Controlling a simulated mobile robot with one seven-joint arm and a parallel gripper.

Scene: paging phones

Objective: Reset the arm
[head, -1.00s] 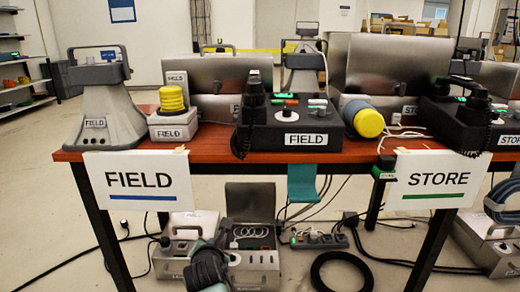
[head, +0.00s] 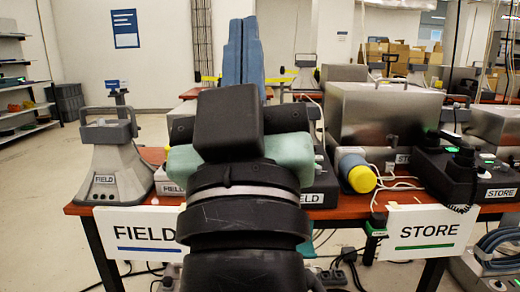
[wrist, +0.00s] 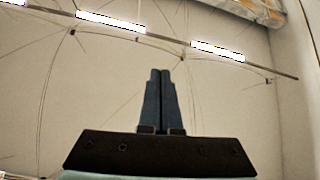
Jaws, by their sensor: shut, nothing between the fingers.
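My gripper (head: 243,52) stands upright in the middle of the head view, its two blue fingers pointing up and held together. In the wrist view my gripper (wrist: 160,72) is also shut, with nothing between the fingers, against the ceiling and its lights. My arm and gripper hide the middle of the table, including most of the FIELD phone base and the yellow-topped item beside the left grey housing.
The wooden table (head: 350,211) carries FIELD (head: 135,232) and STORE (head: 423,232) signs on its front. A grey housing (head: 115,165) stands at left.

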